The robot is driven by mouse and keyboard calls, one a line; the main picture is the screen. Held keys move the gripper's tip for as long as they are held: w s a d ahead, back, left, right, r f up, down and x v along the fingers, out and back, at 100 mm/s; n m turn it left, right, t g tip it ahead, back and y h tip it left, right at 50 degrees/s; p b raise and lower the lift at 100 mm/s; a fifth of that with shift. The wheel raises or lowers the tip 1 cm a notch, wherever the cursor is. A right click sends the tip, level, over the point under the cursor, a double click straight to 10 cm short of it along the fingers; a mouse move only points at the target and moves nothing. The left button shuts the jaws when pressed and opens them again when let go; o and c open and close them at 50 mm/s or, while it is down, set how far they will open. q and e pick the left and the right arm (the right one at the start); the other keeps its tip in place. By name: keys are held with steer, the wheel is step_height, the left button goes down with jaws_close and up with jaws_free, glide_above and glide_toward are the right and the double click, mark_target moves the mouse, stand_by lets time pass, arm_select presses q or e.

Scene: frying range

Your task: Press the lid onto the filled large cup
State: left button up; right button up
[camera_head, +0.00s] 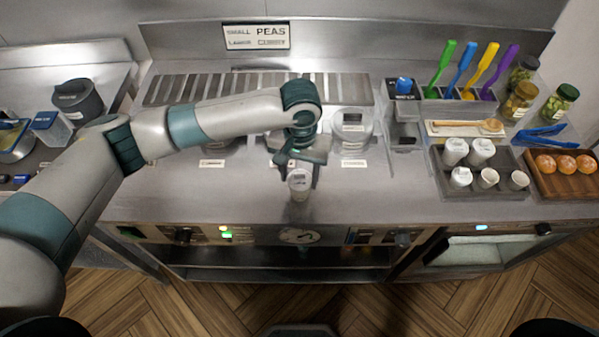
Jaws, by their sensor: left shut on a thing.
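A pale lid (299,174) with a dark mark shows at the cup's top. My left gripper (300,168) points down over the cup and is shut, it seems on the lid. Its fingers and wrist hide part of the lid's edge. I cannot tell whether the lid is seated on the rim, and the cup's contents are hidden. My right gripper is not in view.
Behind my left gripper are a lidded round container (351,127) and a slatted steel panel (165,90). To the right are a dark tray (473,190) with several white cups, a wooden board (558,187) with buns, and upright coloured utensils (464,68). Counter beside the cup is clear.

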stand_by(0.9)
arm_select(q)
steer(key=shift+p, duration=0.6)
stand_by(0.3)
steer(key=o, duration=1.6)
steer(key=shift+c, duration=0.2)
steer(key=shift+r+p, duration=1.25)
steer(key=shift+r, duration=2.2)
